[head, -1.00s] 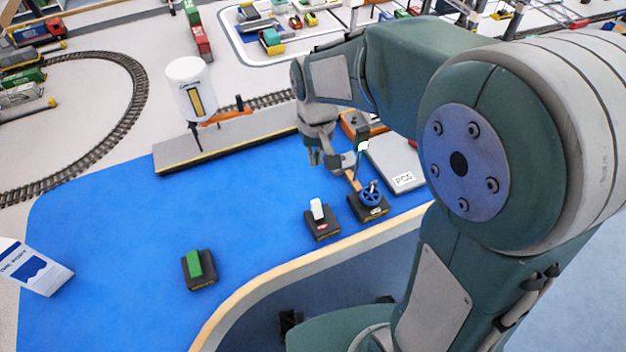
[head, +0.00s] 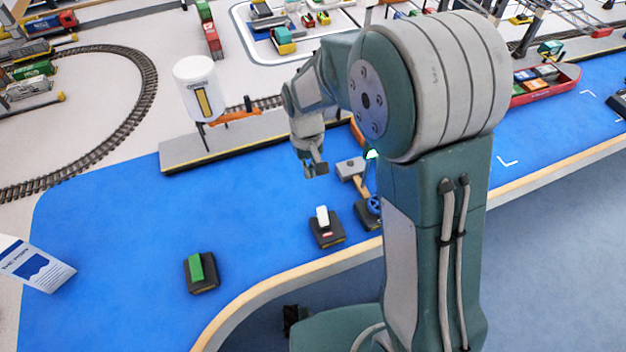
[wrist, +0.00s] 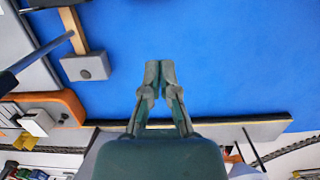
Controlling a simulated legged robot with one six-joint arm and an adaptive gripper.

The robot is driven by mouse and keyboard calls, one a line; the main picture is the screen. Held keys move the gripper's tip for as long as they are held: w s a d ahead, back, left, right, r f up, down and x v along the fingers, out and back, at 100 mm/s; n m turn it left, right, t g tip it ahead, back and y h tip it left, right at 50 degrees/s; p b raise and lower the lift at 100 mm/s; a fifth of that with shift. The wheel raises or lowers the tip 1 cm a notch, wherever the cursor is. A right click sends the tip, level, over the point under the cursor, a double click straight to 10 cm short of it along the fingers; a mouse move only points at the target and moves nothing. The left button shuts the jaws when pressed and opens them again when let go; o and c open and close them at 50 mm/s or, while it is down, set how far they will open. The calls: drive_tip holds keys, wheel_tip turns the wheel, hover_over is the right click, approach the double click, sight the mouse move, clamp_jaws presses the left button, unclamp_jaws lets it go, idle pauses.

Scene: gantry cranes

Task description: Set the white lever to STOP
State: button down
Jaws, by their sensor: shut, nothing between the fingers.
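The white lever (head: 322,216) stands up from a small dark box (head: 327,236) with a red label, near the front edge of the blue surface in the head view. Lettering on the box is too small to read. My gripper (head: 316,172) hangs above the blue surface, behind the lever and apart from it. In the wrist view my gripper (wrist: 160,66) has its fingertips together with nothing between them. The lever does not show in the wrist view.
A box with a green lever (head: 196,267) stands to the left. A grey platform (head: 225,143) lies behind.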

sight(323, 218)
drive_tip(key=f, duration=0.2)
drive_tip(key=s+f, duration=0.1)
drive_tip(key=f, duration=0.5)
drive_tip(key=shift+s+d+f, duration=0.1)
drive_tip(key=shift+s+d, duration=0.05)
drive_tip(key=shift+d, duration=0.05)
drive_tip(key=shift+s+d+r, duration=0.15)
drive_tip(key=shift+s+r, duration=0.15)
drive_tip(key=shift+s, duration=0.25)
drive_tip(key=shift+s+d+r, duration=0.2)
drive_tip(key=shift+s+r, duration=0.1)
drive_tip(key=shift+s, duration=0.3)
drive_tip(key=shift+s+d+r, duration=0.15)
drive_tip(key=shift+s+r, duration=0.15)
drive_tip(key=shift+s, duration=0.25)
drive_tip(key=shift+r, duration=0.1)
